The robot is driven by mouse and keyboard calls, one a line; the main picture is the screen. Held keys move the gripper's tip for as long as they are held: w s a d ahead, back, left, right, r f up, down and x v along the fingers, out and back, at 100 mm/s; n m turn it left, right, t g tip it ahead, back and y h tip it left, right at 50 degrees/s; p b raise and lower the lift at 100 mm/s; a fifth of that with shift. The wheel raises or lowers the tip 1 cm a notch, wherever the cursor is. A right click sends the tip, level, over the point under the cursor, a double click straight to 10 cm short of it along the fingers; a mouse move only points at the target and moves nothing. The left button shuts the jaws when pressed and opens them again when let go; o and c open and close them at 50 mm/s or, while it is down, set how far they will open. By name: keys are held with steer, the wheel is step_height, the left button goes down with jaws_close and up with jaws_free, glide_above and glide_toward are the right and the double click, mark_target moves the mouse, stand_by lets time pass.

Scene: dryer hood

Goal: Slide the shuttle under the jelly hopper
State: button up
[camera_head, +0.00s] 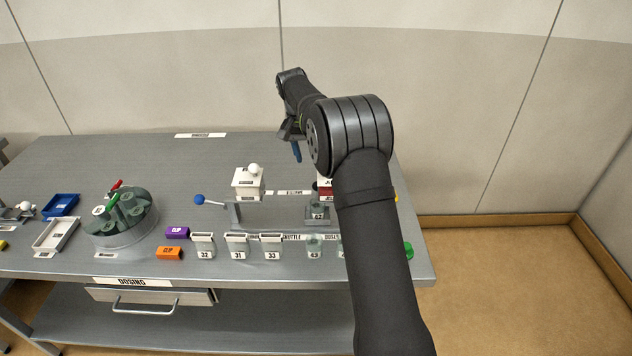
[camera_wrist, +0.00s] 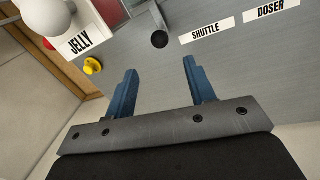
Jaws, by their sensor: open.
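The jelly hopper is mostly behind my arm in the head view; a red and white part (camera_head: 325,184) shows there. In the wrist view its white face with the JELLY label (camera_wrist: 80,42) is at the upper left, under a pale round knob. A dark round knob (camera_wrist: 160,40) is at the top centre, near the SHUTTLE label (camera_wrist: 205,31); I cannot tell whether it belongs to the shuttle. A clear jar marked 62 (camera_head: 317,212) stands on a grey base beside my arm. My gripper (camera_wrist: 161,88) is open and empty, its blue fingers apart, above the table's back part.
A white hopper (camera_head: 248,183) with a round knob and a blue-knobbed lever (camera_head: 199,199) stand left of the jar. Several numbered jars (camera_head: 238,246) line the front. A round carousel (camera_head: 121,220) and trays (camera_head: 57,235) are at left. The table's back strip is clear.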

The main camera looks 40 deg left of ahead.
mark_target(316, 182)
steer(key=f, duration=0.3)
steer(key=d+f, duration=0.1)
steer(key=f, duration=0.3)
steer(key=w+f, duration=0.1)
steer(key=f, duration=0.2)
steer(key=shift+d+f, duration=0.15)
steer(key=shift+d, duration=0.2)
steer(key=shift+w, duration=0.1)
jaws_close()
